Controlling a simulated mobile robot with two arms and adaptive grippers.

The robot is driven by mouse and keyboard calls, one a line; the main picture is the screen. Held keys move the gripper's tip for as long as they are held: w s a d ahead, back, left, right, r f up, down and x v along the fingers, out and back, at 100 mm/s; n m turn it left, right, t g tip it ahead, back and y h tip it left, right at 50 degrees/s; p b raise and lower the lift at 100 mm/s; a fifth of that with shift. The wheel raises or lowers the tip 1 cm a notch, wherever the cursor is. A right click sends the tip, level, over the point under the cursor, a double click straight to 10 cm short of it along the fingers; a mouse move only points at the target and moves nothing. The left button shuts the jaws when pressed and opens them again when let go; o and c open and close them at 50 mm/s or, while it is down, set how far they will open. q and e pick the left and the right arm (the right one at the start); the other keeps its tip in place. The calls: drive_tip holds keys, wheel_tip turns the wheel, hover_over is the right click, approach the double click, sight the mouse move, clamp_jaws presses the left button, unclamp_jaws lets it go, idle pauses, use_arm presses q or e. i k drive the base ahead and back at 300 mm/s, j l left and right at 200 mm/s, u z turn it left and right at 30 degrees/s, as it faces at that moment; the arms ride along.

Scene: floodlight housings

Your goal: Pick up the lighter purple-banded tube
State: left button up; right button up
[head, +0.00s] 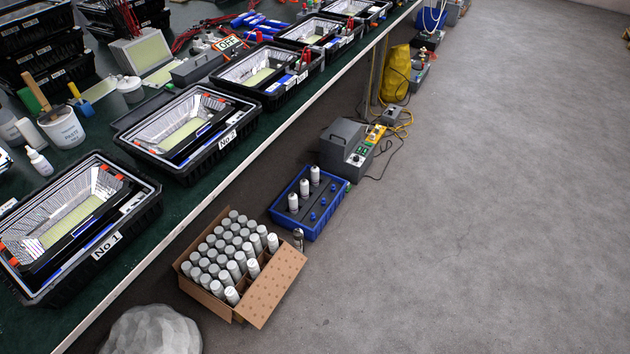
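No purple band can be made out on any tube at this size. An open cardboard box (267,292) on the floor holds many pale tubes (233,295) with grey or white tops, standing upright in rows. Some stand taller at its right side. A blue crate (314,236) behind it holds three white tubes (304,187) upright at its left and back, and several small blue pegs. One small metallic item (298,236) stands between box and crate. Neither of my grippers shows in the head view.
A long green workbench (190,200) runs along the left, with black floodlight trays (135,208), a white pot (65,128) and tools on it. A grey machine (343,145) with cables stands behind the crate. A grey rounded form (150,332) is at bottom left. Floor to the right is clear.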

sight(314, 171)
drive_tip(key=i+l+u, duration=0.25)
drive_tip(key=i+l, duration=0.45)
